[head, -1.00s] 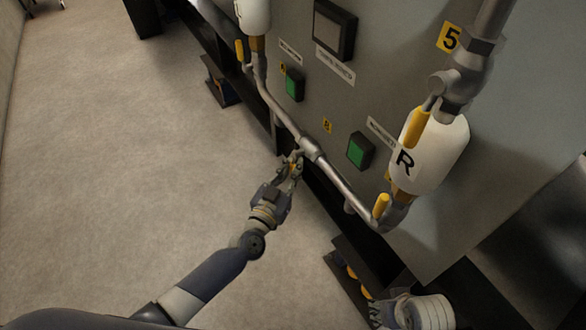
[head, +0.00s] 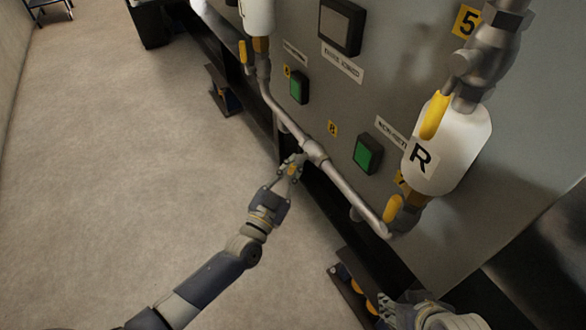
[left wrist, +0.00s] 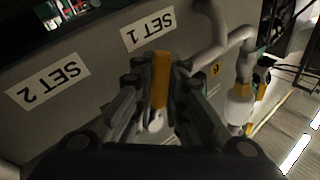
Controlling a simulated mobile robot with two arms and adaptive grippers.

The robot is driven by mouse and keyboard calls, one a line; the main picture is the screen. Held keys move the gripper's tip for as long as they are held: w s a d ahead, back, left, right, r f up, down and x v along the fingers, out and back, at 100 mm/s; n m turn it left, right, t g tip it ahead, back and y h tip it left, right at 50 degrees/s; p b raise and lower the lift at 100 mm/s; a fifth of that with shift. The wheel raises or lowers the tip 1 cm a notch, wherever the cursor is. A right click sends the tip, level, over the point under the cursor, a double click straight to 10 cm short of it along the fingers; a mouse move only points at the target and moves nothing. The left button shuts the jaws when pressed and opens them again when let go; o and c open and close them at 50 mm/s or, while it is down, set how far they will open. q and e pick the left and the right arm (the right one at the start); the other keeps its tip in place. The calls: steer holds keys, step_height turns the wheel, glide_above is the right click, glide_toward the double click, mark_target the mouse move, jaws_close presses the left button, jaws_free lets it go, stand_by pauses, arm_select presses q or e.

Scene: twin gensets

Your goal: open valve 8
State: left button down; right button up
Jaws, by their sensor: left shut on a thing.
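The yellow label 8 (head: 332,128) is on the grey panel just above the middle fitting (head: 315,152) of the cross pipe. My left gripper (head: 292,166) is at the lower left of this fitting, shut on a small yellow valve handle (head: 291,171). In the left wrist view the yellow handle (left wrist: 161,78) stands between the two fingers of the left gripper (left wrist: 160,95). The fingers hide part of the handle and the valve body. My right gripper (head: 386,304) is low at the right in the head view, away from the valve; its jaw opening is unclear.
A white container marked R (head: 446,150) hangs at the right by the yellow label 5 (head: 467,21). Other yellow handles (head: 393,208) sit near the pipe's ends. Green buttons (head: 368,154) stick out of the panel.

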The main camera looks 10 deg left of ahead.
arm_select(q)
steer(key=c, duration=1.6)
jaws_free()
steer(key=shift+s, duration=0.1)
steer(key=shift+c, duration=0.2)
steer(key=v, duration=1.2)
